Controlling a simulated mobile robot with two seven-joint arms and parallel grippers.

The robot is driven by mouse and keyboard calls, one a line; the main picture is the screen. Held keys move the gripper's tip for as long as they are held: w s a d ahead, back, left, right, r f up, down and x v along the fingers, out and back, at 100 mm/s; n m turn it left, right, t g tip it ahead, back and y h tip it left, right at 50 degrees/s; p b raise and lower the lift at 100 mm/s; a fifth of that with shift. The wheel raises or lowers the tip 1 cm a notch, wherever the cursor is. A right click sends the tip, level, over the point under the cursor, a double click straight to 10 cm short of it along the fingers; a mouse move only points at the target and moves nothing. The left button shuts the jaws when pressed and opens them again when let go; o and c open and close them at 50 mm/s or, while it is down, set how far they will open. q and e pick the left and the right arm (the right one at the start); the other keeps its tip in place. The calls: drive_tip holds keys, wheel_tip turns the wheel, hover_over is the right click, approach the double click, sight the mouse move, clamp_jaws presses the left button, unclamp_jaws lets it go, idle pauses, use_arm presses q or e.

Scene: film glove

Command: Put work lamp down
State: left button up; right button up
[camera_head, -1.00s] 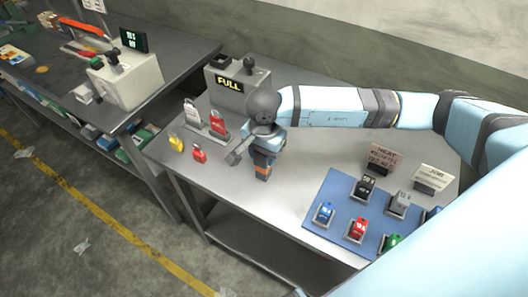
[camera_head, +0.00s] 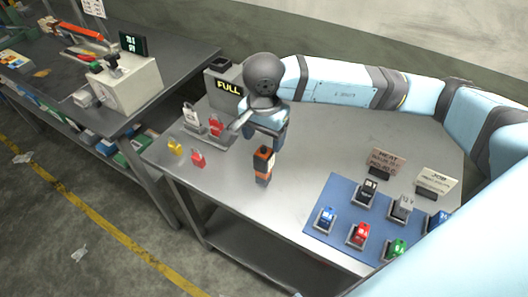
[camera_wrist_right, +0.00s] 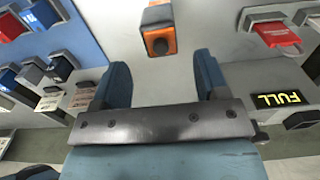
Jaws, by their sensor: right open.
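The work lamp (camera_head: 263,166), a small orange and black block, stands upright on the grey metal table (camera_head: 310,150), left of the blue mat. In the right wrist view the lamp (camera_wrist_right: 158,32) shows beyond the fingertips, roughly centred between the two fingers, with nothing gripped. My right gripper (camera_head: 263,128) is open and empty, above and just behind the lamp, clear of it. The gripper (camera_wrist_right: 162,72) also shows with spread blue fingers in the wrist view. My left gripper is not in view.
A blue mat (camera_head: 337,199) at the right holds several small coloured blocks in holders. Two sign cards stand behind it. Red and yellow padlocks (camera_head: 197,159) lie at the left. A grey box marked FULL (camera_head: 222,84) stands behind. Bare table surrounds the lamp.

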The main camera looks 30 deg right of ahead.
drive_tip(key=shift+r, duration=2.1)
